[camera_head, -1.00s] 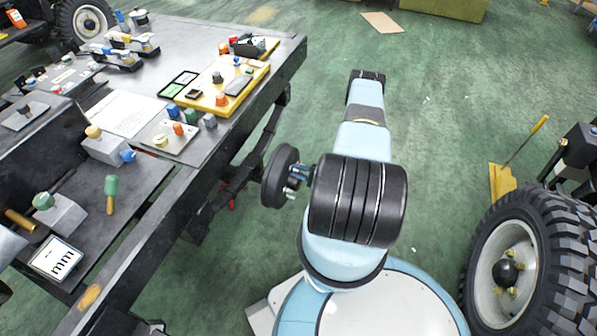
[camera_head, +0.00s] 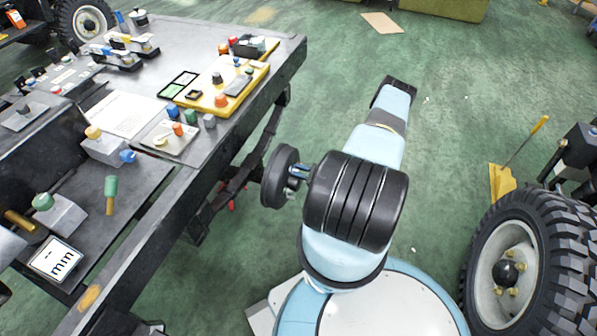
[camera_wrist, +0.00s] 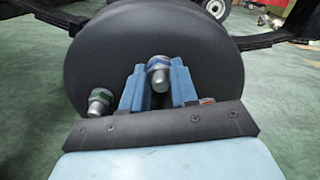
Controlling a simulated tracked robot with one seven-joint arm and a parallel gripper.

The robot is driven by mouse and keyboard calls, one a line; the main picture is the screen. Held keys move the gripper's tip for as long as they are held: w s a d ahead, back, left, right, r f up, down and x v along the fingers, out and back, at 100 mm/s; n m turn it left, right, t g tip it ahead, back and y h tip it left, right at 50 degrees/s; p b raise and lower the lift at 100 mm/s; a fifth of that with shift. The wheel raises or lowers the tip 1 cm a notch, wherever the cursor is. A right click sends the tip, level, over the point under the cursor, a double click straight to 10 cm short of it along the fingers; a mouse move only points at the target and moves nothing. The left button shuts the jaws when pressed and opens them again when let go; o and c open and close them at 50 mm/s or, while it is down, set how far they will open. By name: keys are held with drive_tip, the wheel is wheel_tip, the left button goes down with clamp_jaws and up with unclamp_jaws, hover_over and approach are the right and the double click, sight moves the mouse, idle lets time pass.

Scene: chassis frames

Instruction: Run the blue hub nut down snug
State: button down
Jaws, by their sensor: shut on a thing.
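A dark round hub (camera_wrist: 100,60) fills the upper middle of the wrist view; in the head view the hub (camera_head: 275,178) stands edge-on beside the bench. My gripper (camera_wrist: 158,72) has its two blue fingers on either side of the blue hub nut (camera_wrist: 157,62), shut on it. A grey stud end pokes out of this nut toward the camera. The nut's seating against the hub face is hidden. A second stud with a greenish nut (camera_wrist: 100,97) is at the lower left. A brownish-red piece (camera_wrist: 207,101) shows at the right, mostly hidden. In the head view my gripper (camera_head: 299,171) reaches the hub.
A dark workbench (camera_head: 150,215) with small parts and a yellow board (camera_head: 205,102) fills the left. A big tyred wheel (camera_head: 535,250) stands at the right, near a yellow-handled tool (camera_head: 503,180).

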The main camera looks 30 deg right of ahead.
drive_tip(key=m, duration=0.5)
drive_tip(key=shift+d, duration=0.2)
drive_tip(key=shift+w+d+m, duration=0.1)
drive_tip(key=shift+m, duration=0.95)
drive_tip(key=shift+w+d+m, duration=0.1)
drive_tip(key=shift+m, duration=0.95)
drive_tip(key=c, duration=1.2)
unclamp_jaws()
drive_tip(key=shift+o, duration=0.3)
drive_tip(key=shift+a, duration=0.1)
drive_tip(key=shift+s, duration=0.1)
drive_tip(key=v, duration=1.3)
drive_tip(key=shift+s+d, duration=0.25)
drive_tip(key=shift+d, duration=0.05)
